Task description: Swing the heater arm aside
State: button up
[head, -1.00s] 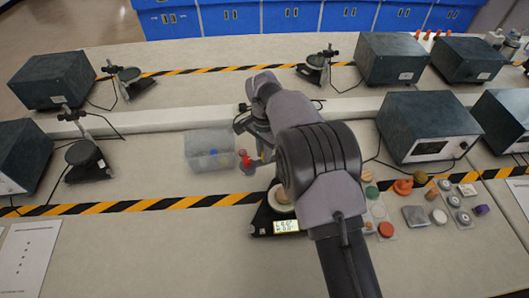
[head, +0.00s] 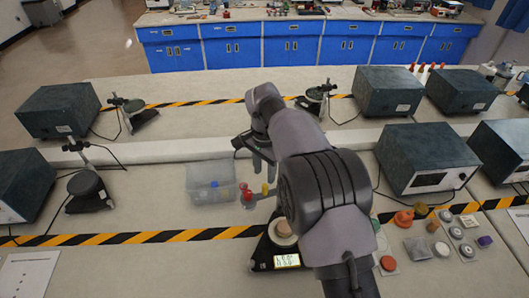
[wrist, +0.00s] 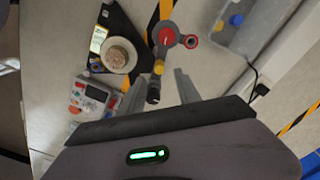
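What looks like the heater arm (wrist: 176,42) shows in the wrist view as a grey link with a red disc and a red ring. A grey bar with a yellow part (wrist: 159,67) runs from it to a dark round end (wrist: 153,96). In the head view its red part (head: 246,192) stands right of a clear bin, largely below my gripper. My gripper (wrist: 158,88) is open, its two fingers apart and pointing down. The dark end appears between the fingers in the wrist view; I cannot tell its height or any contact.
A black scale (wrist: 117,48) with a lit display carries a round cork-coloured piece. The clear bin (head: 212,182) holds blue items. Dark boxes (head: 428,160) stand right.

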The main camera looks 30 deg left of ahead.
notch_tip(320, 180, up, 10)
jog(key=p, duration=0.2)
